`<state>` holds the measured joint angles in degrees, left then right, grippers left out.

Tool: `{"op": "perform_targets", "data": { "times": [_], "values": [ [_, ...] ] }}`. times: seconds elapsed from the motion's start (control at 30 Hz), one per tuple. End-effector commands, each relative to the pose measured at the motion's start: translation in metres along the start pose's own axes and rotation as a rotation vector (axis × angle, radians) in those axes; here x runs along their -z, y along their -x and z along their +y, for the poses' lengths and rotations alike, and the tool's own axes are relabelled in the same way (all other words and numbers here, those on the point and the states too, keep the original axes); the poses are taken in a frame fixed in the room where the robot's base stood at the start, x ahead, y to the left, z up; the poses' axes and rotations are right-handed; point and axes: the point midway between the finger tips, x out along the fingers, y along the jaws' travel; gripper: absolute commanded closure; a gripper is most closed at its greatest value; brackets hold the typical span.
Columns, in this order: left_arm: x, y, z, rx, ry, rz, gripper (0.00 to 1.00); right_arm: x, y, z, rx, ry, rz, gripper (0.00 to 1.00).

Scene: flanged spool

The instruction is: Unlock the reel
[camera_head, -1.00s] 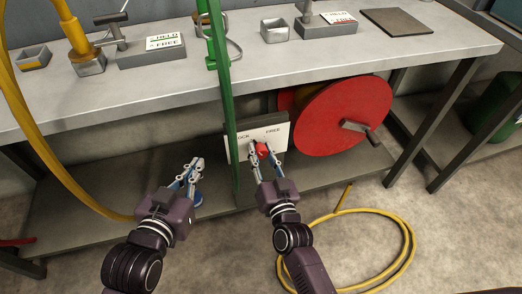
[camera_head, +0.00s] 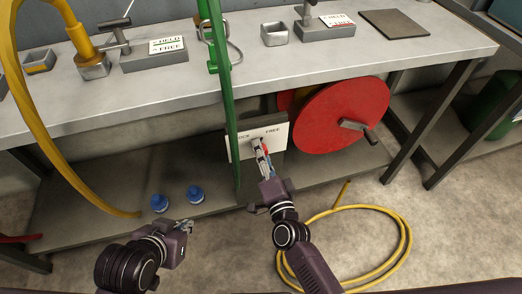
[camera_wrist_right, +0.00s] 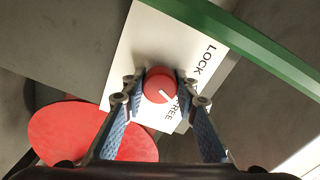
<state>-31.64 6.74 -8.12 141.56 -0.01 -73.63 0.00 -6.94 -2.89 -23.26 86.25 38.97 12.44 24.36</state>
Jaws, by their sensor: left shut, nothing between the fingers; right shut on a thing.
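The red reel (camera_head: 342,115) with its grey crank (camera_head: 358,128) sits below the bench; its red flange also shows in the right wrist view (camera_wrist_right: 65,140). Left of it is a white plate (camera_head: 278,132) marked LOCK and FREE. My right gripper (camera_head: 262,147) is shut on the red round knob (camera_wrist_right: 158,84) on this plate. The fingers mostly hide the knob in the head view. The knob's short white mark is on its lower right side in the wrist view, near FREE. My left gripper (camera_head: 184,225) is shut and empty, low in front of the shelf.
A green upright bar (camera_head: 229,130) stands close left of the plate. Two blue pieces (camera_head: 160,203) (camera_head: 195,194) are on the lower shelf. A yellow hose (camera_head: 405,250) lies coiled on the floor. The bench (camera_head: 290,70) overhangs the plate.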

Motion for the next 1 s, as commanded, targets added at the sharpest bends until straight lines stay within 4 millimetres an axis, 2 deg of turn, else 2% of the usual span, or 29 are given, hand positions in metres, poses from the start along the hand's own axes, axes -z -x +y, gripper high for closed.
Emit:
{"op": "perform_targets", "data": {
  "times": [0.4,0.97,1.0],
  "values": [
    [0.0043,-0.0007,0.0005,-0.001,0.000,0.019,1.00,0.0008,0.0001,0.0007,0.000,-0.193,0.002,0.97],
    [0.0060,-0.0008,0.0011,-0.002,-0.001,0.024,1.00,0.0006,0.0002,0.0007,-0.001,-0.225,0.001,0.97],
    [0.0060,-0.0008,0.0011,-0.002,-0.001,0.024,1.00,0.0006,0.0002,0.0007,-0.001,-0.225,0.001,0.71]
  ]
}}
